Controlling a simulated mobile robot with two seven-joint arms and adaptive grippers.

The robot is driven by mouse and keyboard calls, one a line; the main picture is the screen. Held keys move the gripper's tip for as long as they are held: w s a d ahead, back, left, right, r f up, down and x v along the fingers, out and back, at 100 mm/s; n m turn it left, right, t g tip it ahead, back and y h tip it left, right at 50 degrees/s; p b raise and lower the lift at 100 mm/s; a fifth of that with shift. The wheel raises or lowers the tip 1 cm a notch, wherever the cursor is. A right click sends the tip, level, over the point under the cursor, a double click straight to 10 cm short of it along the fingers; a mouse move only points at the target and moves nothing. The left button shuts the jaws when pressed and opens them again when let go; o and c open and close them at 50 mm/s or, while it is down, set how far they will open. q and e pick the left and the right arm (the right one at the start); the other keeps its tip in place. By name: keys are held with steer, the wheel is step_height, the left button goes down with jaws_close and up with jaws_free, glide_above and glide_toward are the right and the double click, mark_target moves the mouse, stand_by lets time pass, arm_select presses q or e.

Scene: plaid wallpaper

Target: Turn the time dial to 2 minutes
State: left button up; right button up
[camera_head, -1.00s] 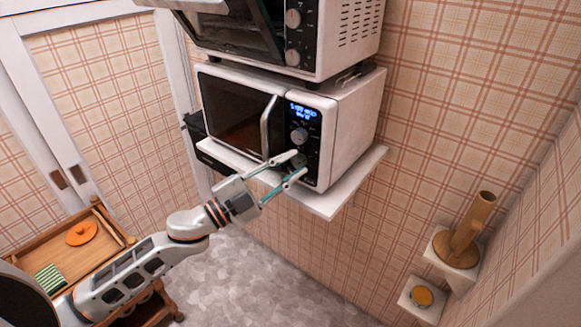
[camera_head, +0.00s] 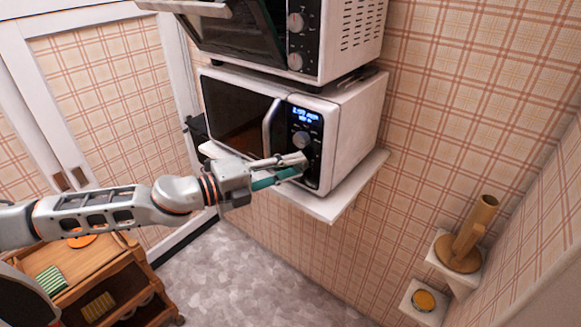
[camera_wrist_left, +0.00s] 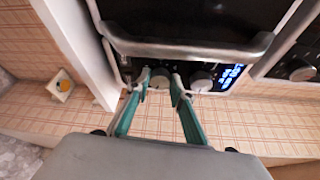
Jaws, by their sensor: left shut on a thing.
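The white microwave (camera_head: 352,125) stands on a wall shelf, its door closed. Its black control panel has a lit blue display (camera_head: 306,115), an upper dial (camera_head: 301,140) and a lower dial. In the left wrist view the lower dial (camera_wrist_left: 160,80) sits between my fingertips, and the upper dial (camera_wrist_left: 201,81) is just to the right of them. My left gripper (camera_head: 300,166) reaches in from the left and is shut on the lower dial, which it hides in the head view. The dial markings and display text are too small to read. My right gripper is not in view.
A toaster oven (camera_head: 345,35) with its door open stands on top of the microwave. The door handle (camera_head: 268,128) is close to my left fingers. The white shelf (camera_head: 335,202) runs below. A wooden cart (camera_head: 120,270) stands at the lower left.

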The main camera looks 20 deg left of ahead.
arm_select(q)
steer(key=shift+r+m, duration=0.1)
steer(key=shift+m, duration=0.5)
steer(key=shift+y, duration=0.4)
steer(key=shift+d, duration=0.1)
steer(key=o, duration=1.1)
steer(key=v, duration=0.7)
steer(key=shift+s+a, duration=0.2)
